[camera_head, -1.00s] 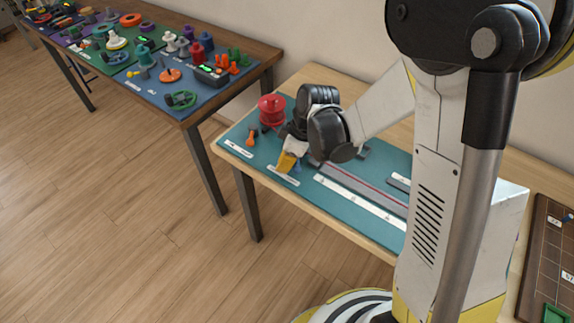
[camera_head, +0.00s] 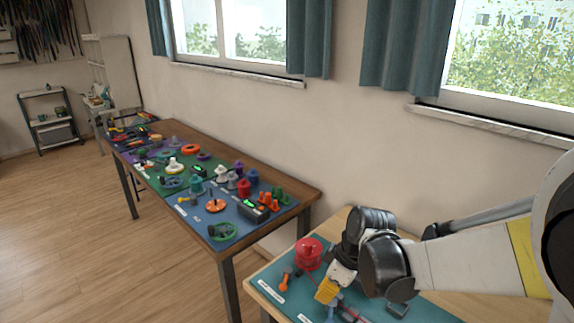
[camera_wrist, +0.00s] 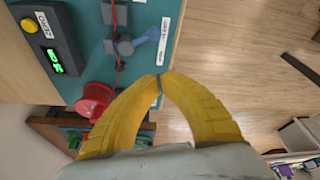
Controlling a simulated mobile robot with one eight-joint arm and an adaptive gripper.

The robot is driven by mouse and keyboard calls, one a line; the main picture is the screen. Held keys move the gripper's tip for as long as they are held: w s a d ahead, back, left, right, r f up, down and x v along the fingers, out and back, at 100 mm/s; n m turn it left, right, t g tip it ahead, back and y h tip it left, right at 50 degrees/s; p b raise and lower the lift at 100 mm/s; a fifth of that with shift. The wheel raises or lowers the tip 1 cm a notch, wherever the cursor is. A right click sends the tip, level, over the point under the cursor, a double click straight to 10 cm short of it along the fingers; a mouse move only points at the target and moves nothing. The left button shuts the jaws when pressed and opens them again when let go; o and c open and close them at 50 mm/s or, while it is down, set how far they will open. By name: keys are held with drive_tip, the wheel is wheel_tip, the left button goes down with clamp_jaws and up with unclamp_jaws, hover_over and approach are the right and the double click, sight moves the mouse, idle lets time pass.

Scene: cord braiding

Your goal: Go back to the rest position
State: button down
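My gripper (camera_head: 326,290) hangs over the near left part of the teal mat (camera_head: 262,280), close to the red spool (camera_head: 308,254). In the wrist view, the two yellow fingers of my gripper (camera_wrist: 160,77) meet at their tips, with nothing seen between them. The red spool (camera_wrist: 94,101) lies left of the fingers there. A red cord (camera_wrist: 118,62) runs up from it past dark grey clamp pieces (camera_wrist: 123,45). A blue-handled tool (camera_wrist: 150,36) lies just beyond the fingertips, apart from them in the picture. My arm hides much of the mat in the head view.
An orange tool (camera_head: 284,282) lies beside the spool. In the wrist view, a dark counter box (camera_wrist: 44,40) has a green display. A second table (camera_head: 262,178) carries many coloured spools and tools. Open wooden floor (camera_head: 150,265) lies left of the tables.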

drive_tip(key=s+d+r+m+t+h, duration=0.1)
drive_tip(key=s+d+r+m+t, duration=0.1)
drive_tip(key=s+d+r+m, duration=0.2)
drive_tip(key=s+d+r+m+t+h, duration=0.2)
drive_tip(key=s+d+r+m, duration=0.3)
drive_tip(key=s+r+m, duration=0.3)
drive_tip(key=shift+s+r+t, duration=0.15)
drive_tip(key=shift+s+t, duration=0.45)
drive_tip(key=shift+s, duration=0.45)
